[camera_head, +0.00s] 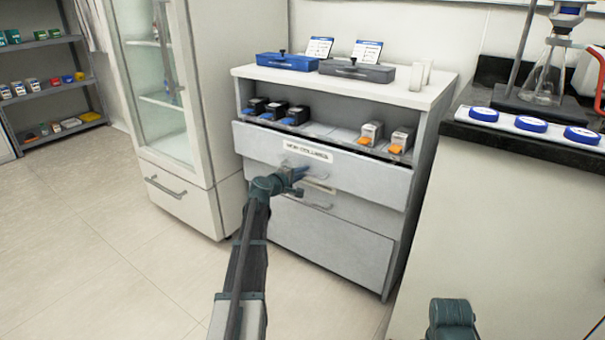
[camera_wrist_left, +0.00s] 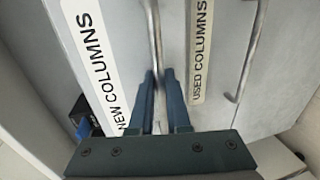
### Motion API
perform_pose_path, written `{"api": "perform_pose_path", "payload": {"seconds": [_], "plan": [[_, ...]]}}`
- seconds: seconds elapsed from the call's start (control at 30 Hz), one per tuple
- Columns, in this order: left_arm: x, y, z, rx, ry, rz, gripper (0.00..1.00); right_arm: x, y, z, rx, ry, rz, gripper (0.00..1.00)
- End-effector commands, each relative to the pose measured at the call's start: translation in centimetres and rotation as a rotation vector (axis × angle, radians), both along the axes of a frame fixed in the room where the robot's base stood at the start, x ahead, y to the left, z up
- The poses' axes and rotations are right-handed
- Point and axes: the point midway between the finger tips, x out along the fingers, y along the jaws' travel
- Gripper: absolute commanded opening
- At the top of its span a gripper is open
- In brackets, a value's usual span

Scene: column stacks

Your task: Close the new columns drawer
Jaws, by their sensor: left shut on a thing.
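The new columns drawer (camera_head: 262,143) is the top drawer of the white cabinet and stands pulled out. Its front carries a "NEW COLUMNS" label (camera_head: 308,151), also readable in the left wrist view (camera_wrist_left: 90,60). Boxes with blue ends (camera_head: 296,115) and boxes with orange ends (camera_head: 371,133) show in it behind the front. My left gripper (camera_head: 300,174) is at the drawer front, below the label. In the left wrist view its fingers (camera_wrist_left: 160,90) are shut on the drawer's bar handle (camera_wrist_left: 156,30).
Below is a shut drawer with a "USED COLUMNS" label (camera_wrist_left: 201,50). A blue case (camera_head: 287,62) and a grey case (camera_head: 357,72) lie on the cabinet top. A glass-door cabinet (camera_head: 181,208) stands left, a dark-topped counter (camera_head: 520,190) right. Floor in front is clear.

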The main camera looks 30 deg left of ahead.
Motion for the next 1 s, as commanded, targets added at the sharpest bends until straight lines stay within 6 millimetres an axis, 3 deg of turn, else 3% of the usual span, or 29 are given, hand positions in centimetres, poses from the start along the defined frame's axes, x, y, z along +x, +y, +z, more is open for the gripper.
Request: {"api": "perform_pose_path", "payload": {"seconds": [0.3, 0.6, 0.63, 0.67, 1.0], "plan": [[4.1, -0.2, 0.0, -0.001, 0.000, -0.003, 0.00, 0.0, 0.0, 0.0, 0.000, 0.000, 0.000, 0.00], [4.4, -0.3, 0.0, 0.000, -0.001, 0.000, 0.00, 0.0, 0.0, 0.0, 0.000, 0.000, 0.000, 0.00], [4.5, -0.3, 0.0, 0.000, -0.002, 0.000, 0.20, 0.0, 0.0, 0.0, 0.000, 0.000, 0.000, 0.00], [4.5, -0.3, 0.0, 0.000, -0.002, 0.000, 0.26, 0.0, 0.0, 0.0, 0.000, 0.000, 0.000, 0.00], [3.5, -0.3, 0.3, 0.000, -0.001, 0.000, 0.27, 0.0, 0.0, 0.3, 0.000, 0.000, 0.000, 0.00]]}}
